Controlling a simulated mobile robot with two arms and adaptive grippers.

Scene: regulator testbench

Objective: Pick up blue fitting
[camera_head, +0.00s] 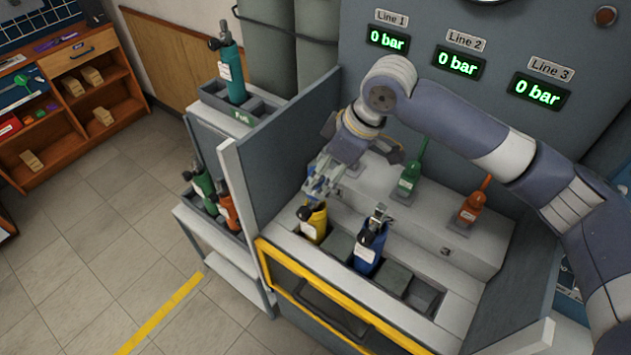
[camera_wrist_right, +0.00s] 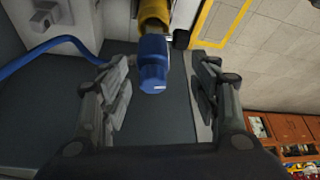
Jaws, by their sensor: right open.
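The blue fitting (camera_wrist_right: 153,65) shows in the right wrist view as a short blue cylinder next to a yellow part (camera_wrist_right: 154,12). My right gripper (camera_wrist_right: 165,80) is open, with one finger on each side of the fitting and a visible gap to both. In the head view my right gripper (camera_head: 322,187) reaches in from the right and hangs just above the yellow bottle (camera_head: 314,222). The fitting cannot be clearly made out there, being mostly hidden by the gripper. My left gripper is not in view.
A blue bottle (camera_head: 370,247) stands upright to the right of the yellow one in the bench trough. Green (camera_head: 410,178) and orange (camera_head: 472,205) handles rise behind. A grey side wall (camera_head: 285,150) stands close on the left. A blue hose (camera_wrist_right: 45,52) runs at left in the wrist view.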

